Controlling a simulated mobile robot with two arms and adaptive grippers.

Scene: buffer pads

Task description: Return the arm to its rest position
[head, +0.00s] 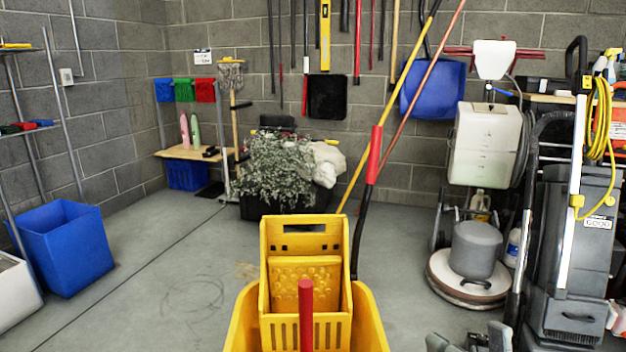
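Part of my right gripper (470,342) shows at the bottom edge of the head view, right of the yellow mop bucket and in front of the floor machine. It is dark grey and cut off by the frame. My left gripper and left arm are not in view.
A yellow mop bucket (365,325) with a red handle stands close in front. A floor machine (470,265) and a grey upright cleaner (580,250) stand at right. A blue bin (65,250) is at left. The floor (160,285) left of the bucket is clear.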

